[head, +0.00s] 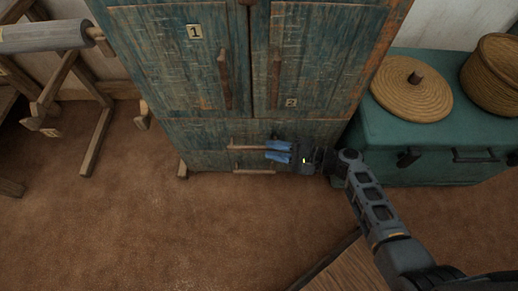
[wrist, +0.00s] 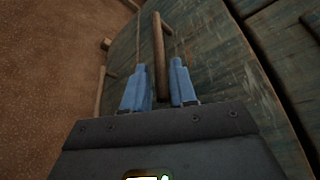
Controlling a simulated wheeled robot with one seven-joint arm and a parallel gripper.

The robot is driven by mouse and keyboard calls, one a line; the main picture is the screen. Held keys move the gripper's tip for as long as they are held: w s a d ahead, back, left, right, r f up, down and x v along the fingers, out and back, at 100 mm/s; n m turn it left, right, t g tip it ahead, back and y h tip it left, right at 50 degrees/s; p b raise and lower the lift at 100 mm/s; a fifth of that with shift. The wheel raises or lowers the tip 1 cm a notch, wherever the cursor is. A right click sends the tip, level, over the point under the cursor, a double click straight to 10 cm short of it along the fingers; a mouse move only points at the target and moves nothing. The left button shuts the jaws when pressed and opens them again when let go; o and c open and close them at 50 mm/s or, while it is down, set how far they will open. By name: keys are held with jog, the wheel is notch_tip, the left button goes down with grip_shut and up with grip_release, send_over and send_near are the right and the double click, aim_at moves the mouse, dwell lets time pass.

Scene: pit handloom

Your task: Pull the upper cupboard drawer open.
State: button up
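The blue-green wooden cupboard stands in the middle of the head view, with two drawers below its doors. The upper drawer (head: 205,133) looks closed, with a horizontal wooden bar handle (head: 246,148). My gripper (head: 277,151) is at the right part of this handle, its blue fingers pointing left. In the wrist view the upper handle (wrist: 158,50) runs between the two fingertips of my gripper (wrist: 160,75), with gaps visible beside it. The fingers are apart and not closed on the handle.
The lower drawer's handle (head: 254,171) lies just below. Cupboard doors with vertical handles (head: 224,80) are above. A teal chest (head: 440,125) bearing a woven lid (head: 410,92) and basket (head: 495,75) stands to the right. A wooden loom frame (head: 70,75) is at left. Brown floor (head: 190,230) in front is clear.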

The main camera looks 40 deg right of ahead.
aim_at(269, 149)
jog(key=shift+b+x, duration=0.4)
jog(key=shift+x, duration=1.8)
grip_shut()
jog(key=shift+d, duration=0.1)
